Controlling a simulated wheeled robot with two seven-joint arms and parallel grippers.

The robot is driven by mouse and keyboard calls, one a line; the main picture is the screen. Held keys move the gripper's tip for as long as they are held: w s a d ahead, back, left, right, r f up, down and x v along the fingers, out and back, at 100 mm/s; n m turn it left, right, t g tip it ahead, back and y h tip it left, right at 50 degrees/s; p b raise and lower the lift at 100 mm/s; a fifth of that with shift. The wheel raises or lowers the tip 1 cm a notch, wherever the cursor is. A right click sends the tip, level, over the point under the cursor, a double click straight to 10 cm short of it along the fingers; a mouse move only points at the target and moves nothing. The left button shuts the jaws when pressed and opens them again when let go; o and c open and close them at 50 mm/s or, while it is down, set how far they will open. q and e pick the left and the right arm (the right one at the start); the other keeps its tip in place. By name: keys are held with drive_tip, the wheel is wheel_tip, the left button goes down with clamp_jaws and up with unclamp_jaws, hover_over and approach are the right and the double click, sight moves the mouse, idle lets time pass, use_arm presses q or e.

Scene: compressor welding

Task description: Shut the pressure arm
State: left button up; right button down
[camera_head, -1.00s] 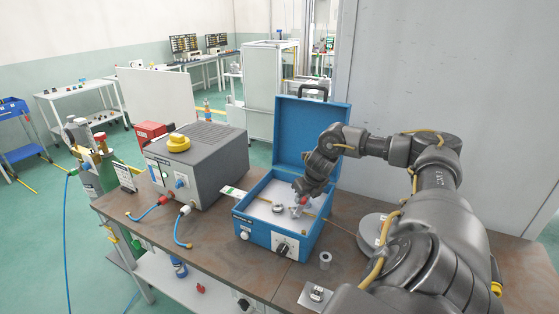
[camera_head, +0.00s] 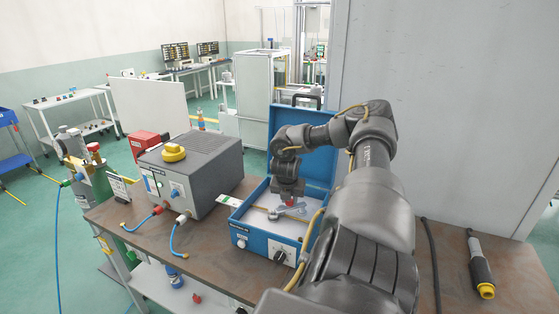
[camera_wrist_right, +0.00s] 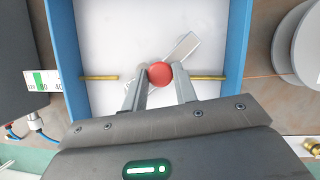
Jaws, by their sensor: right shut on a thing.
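The blue case (camera_head: 257,242) stands on the bench with its lid up and a white floor inside. My right gripper (camera_wrist_right: 160,84) reaches down into the case and is shut on the red knob, one finger on each side. It hangs over the case in the head view (camera_head: 288,196). The lever slants away from the knob; the fingers and knob hide part of it. My left gripper is not in view.
A yellow rod (camera_wrist_right: 205,77) runs across the case. A grey machine with a yellow cap (camera_head: 173,152) stands left of the case. A black and yellow torch (camera_head: 481,275) lies at the bench's right. Gas bottles (camera_head: 97,175) stand beside the bench.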

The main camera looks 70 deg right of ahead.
drive_tip(key=shift+w+d+m, duration=0.15)
drive_tip(key=shift+d+m, duration=0.05)
drive_tip(key=shift+m, duration=0.2)
drive_tip(key=shift+r, duration=0.1)
drive_tip(key=c, duration=1.1)
unclamp_jaws()
drive_tip(key=shift+d, duration=0.1)
drive_tip(key=b+v, duration=0.3)
drive_tip(key=v, duration=0.7)
drive_tip(key=shift+w+r, duration=0.2)
drive_tip(key=shift+r, duration=0.05)
drive_tip(key=shift+r, duration=0.1)
